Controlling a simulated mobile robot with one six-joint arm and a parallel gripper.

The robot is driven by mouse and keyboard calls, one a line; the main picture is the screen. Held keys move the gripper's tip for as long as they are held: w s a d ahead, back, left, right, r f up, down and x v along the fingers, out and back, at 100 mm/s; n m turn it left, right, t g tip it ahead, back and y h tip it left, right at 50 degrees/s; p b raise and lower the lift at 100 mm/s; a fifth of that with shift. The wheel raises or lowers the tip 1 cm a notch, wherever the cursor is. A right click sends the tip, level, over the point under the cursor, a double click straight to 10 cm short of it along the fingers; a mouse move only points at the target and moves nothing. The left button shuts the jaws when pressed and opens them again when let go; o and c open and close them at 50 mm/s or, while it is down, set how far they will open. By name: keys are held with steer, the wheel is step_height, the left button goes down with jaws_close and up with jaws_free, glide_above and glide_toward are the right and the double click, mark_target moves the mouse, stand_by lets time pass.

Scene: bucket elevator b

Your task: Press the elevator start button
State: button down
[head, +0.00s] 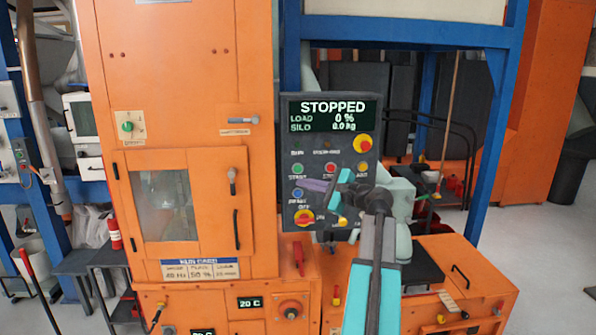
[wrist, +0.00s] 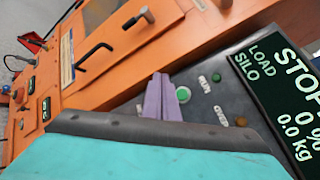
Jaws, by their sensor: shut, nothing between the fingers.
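The control panel (head: 289,125) is a dark upright box whose screen (head: 334,109) reads STOPPED, LOAD 0 %, SILO 0.0 kg. The green start button (head: 298,169) is at the left of its upper button row, and it also shows in the wrist view (wrist: 183,95). My gripper (head: 306,184) has purple fingers, shut and empty, in front of the panel just below and right of the green button. In the wrist view the fingers (wrist: 160,80) appear close beside the green button. I cannot tell whether they touch the panel.
A red button (head: 330,168) and a yellow button (head: 362,167) share the row. A blue button (head: 298,194) and a red-yellow switch (head: 304,217) are below. A red-yellow emergency stop (head: 362,144) is at upper right. The orange machine cabinet (head: 180,60) stands left.

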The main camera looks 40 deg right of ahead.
steer(key=shift+w+d, duration=0.1)
steer(key=shift+w+d+b, duration=0.25)
steer(key=shift+w+d, duration=1.15)
steer(key=shift+w, duration=0.2)
steer(key=shift+w+d+b, duration=0.25)
steer(key=shift+w+d, duration=1.1)
steer(key=shift+w, duration=0.25)
steer(key=shift+w+d, duration=0.1)
steer(key=shift+w, duration=0.05)
steer(key=shift+w+d, duration=0.15)
steer(key=shift+w, duration=0.05)
steer(key=shift+w+d, duration=0.3)
steer(key=shift+w, duration=0.05)
stand_by(1.2)
steer(key=shift+s+a, duration=0.55)
steer(key=shift+s, duration=0.1)
steer(key=shift+s, duration=0.1)
stand_by(0.5)
steer(key=shift+s+a+p, duration=0.6)
steer(key=shift+s+a, duration=1.05)
steer(key=shift+s, duration=0.2)
